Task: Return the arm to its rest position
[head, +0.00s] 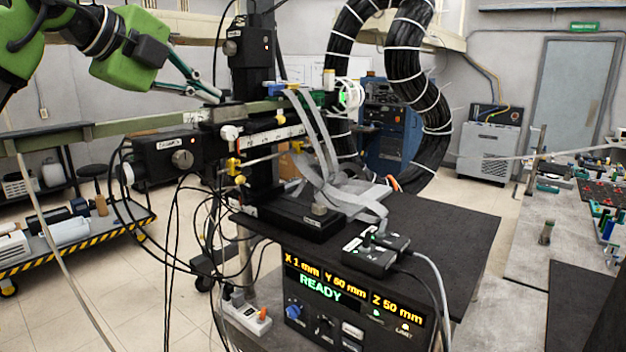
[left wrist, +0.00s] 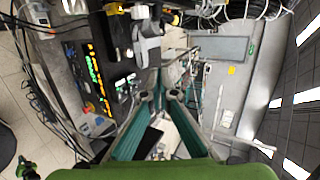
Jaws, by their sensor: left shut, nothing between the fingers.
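My left gripper (head: 218,97) comes in from the upper left of the head view, with a green body and slim teal fingers. It is shut with nothing between the fingers. Its fingertips appear close to the column and rail of the mapping stage (head: 262,60); I cannot tell whether they touch it. In the left wrist view the teal fingers (left wrist: 166,92) converge at the middle of the picture. My right gripper is not in view.
A control box (head: 330,300) shows X 1 mm, Y 60 mm, Z 50 mm and READY. Loose black cables (head: 175,235) hang below the stage. A thick ribbed black hose loop (head: 415,70) stands behind. A striped cart (head: 75,240) is at left, a cluttered bench (head: 530,225) at right.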

